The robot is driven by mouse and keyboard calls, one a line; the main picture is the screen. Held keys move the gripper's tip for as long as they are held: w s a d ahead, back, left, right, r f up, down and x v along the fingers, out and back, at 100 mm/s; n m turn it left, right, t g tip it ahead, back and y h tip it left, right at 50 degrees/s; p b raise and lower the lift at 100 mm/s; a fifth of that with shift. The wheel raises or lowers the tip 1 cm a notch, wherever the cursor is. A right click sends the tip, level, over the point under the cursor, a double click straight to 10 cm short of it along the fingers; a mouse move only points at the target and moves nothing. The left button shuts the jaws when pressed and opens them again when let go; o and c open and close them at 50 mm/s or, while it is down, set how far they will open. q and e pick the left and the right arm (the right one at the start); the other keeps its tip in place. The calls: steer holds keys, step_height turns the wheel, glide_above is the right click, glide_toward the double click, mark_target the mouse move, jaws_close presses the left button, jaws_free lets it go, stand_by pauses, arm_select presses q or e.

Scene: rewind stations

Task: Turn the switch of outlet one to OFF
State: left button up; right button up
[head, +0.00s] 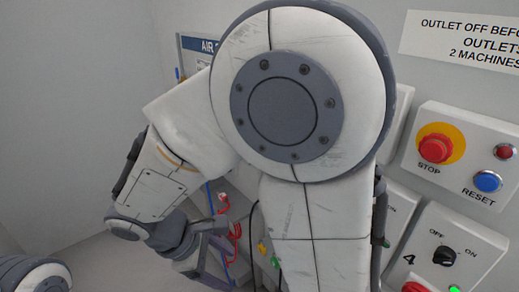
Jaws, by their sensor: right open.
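The outlet one switch cannot be made out; my arm covers the middle of the panel wall. A switch box marked 4 (481,229) shows at the lower right, with a black knob (444,256) between OFF and ON labels. Another box (397,216) with an ON label is mostly hidden behind my arm. My right gripper (216,252) is at the lower left of the arm, small and partly hidden by the wrist. It is open, in front of hoses and cables, apart from the switch boxes. My left gripper is out of view.
A stop and reset box (463,160) with a red button (435,148) is at the right. Above it is an outlet sign (463,38). A blue-topped air sign (200,45) is partly covered. Coloured hoses (236,232) hang near the gripper. The left wall is bare.

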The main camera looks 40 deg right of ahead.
steer(key=w+d+r+n+t+h+p, duration=0.1)
steer(key=w+d+r+n+h+p, duration=0.1)
steer(key=w+d+n+h, duration=0.55)
steer(key=w+d+r+n+t+h+p, duration=0.1)
steer(key=w+d+r+h+p, duration=0.3)
steer(key=w+d, duration=0.7)
steer(key=w+d+f+p, duration=0.1)
steer(key=d, duration=0.8)
steer(key=shift+w+f+t+h, duration=0.25)
steer(key=shift+f+t+h, duration=0.1)
steer(key=shift+t+h, duration=0.1)
jaws_close()
